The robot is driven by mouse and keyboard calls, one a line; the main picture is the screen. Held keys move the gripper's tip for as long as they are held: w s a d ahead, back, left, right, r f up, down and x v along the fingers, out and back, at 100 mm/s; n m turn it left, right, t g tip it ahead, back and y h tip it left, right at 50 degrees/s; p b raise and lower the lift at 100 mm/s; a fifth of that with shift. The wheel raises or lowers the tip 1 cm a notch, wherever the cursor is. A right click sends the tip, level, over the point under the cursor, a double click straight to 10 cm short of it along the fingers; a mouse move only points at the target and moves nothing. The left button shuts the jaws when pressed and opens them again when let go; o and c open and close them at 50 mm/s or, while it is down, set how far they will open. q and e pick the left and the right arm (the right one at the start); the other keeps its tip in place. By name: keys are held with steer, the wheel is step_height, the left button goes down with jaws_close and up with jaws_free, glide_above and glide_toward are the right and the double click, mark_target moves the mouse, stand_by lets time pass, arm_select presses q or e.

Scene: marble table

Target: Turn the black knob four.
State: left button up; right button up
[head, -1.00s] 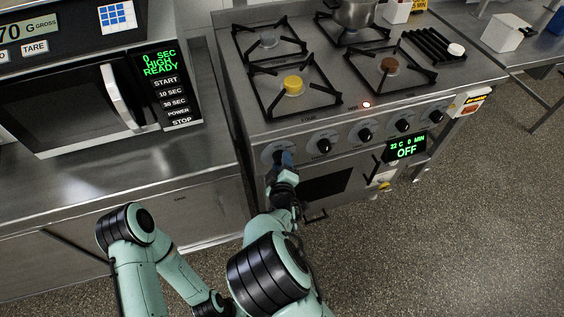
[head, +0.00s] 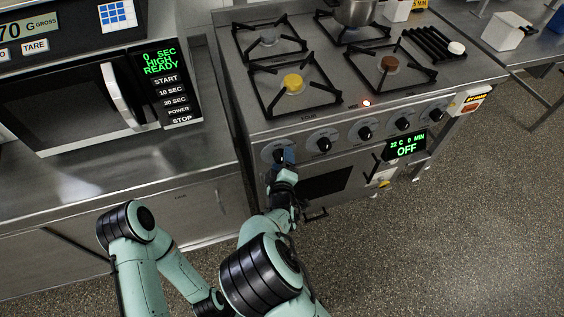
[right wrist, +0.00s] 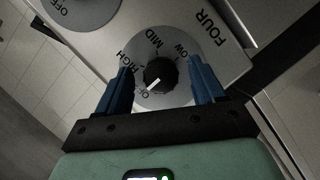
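Black knob four (right wrist: 160,74) sits on a round grey dial in the right wrist view, with the label FOUR printed beside it. Its white pointer line is at the OFF mark. In the head view the knob (head: 278,156) is the leftmost on the stove front, partly covered by my gripper. My right gripper (right wrist: 162,88) is open, its two blue fingers on either side of the knob with a gap on each side. In the head view my right gripper (head: 285,160) is right at the stove front. My left gripper is out of view; only its arm shows.
Other black knobs (head: 324,144) line the stove front to the right, above an oven display (head: 406,146) reading OFF. The stove top (head: 330,75) has several burners and a metal pot (head: 355,13). A microwave (head: 80,100) stands at left on the steel counter.

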arm_select(q)
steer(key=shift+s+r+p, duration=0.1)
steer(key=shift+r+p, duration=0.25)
steer(key=shift+p, duration=0.1)
arm_select(e)
steer(key=v, duration=1.3)
steer(key=shift+s, duration=0.2)
